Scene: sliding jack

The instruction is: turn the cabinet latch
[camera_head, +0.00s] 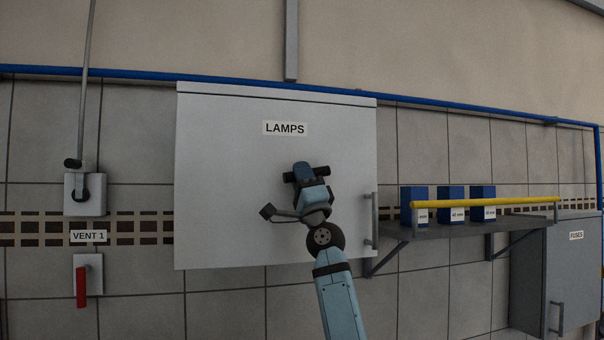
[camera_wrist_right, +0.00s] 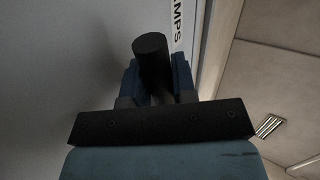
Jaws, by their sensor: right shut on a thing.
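The white cabinet (camera_head: 225,190) marked LAMPS hangs on the tiled wall in the head view. My right gripper (camera_head: 304,170) is in front of its door, below the label. In the right wrist view, my right gripper (camera_wrist_right: 157,75) is shut on a dark round-ended latch handle (camera_wrist_right: 151,45), with one blue finger on each side of it. The gripper and arm hide most or all of the latch in the head view, so its angle cannot be told there. My left gripper is out of view.
A grey pull handle (camera_head: 371,222) is on the cabinet's right side. A shelf (camera_head: 440,232) with blue boxes (camera_head: 452,196) and a yellow rail (camera_head: 490,203) juts out to the right. A fuse cabinet (camera_head: 575,265) is at the far right. A red lever (camera_head: 81,287) is at the left.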

